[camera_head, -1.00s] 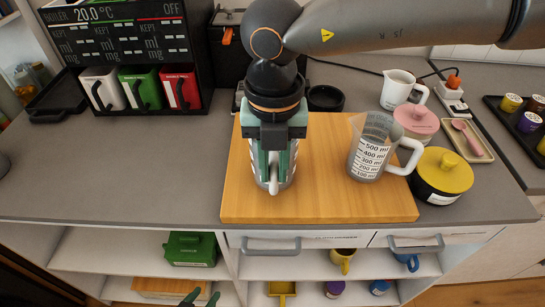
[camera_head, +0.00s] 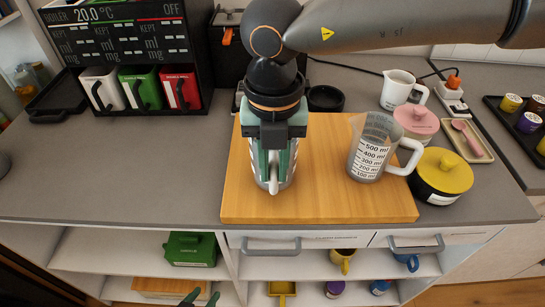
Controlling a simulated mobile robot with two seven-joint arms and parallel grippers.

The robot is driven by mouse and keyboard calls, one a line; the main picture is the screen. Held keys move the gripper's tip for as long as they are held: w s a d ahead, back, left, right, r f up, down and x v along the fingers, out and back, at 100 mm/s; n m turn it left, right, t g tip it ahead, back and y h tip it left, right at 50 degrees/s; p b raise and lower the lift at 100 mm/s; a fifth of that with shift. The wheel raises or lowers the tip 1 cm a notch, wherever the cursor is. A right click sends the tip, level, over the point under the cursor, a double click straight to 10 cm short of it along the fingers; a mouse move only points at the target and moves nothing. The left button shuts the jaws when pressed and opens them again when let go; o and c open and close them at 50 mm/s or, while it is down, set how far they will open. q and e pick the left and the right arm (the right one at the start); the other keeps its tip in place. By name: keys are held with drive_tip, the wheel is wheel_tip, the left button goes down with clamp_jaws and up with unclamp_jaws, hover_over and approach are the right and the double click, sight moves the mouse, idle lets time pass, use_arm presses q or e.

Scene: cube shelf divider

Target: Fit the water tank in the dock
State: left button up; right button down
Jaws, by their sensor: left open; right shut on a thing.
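My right gripper (camera_head: 273,160) reaches in from the top right and points down over the wooden board. It is shut on a clear container with a white handle (camera_head: 273,186), probably the water tank. The green fingers and the wrist hide most of it, and I cannot tell whether it touches the board. My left gripper (camera_head: 202,298) shows only its green fingertips at the bottom edge, open and in front of the lower shelves. A black appliance (camera_head: 229,45) stands behind, partly hidden by my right arm; I cannot make out the dock on it.
A measuring jug (camera_head: 368,150) stands on the right of the wooden board (camera_head: 330,200). A yellow-lidded pot (camera_head: 441,176), pink-lidded jar (camera_head: 416,122) and white jug (camera_head: 401,90) stand farther right. A black rack (camera_head: 125,45) stands back left. The left counter is clear.

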drive_tip(key=shift+r+p, duration=0.3)
drive_tip(key=shift+r, duration=0.55)
drive_tip(key=shift+r+p, duration=0.65)
drive_tip(key=shift+r, duration=1)
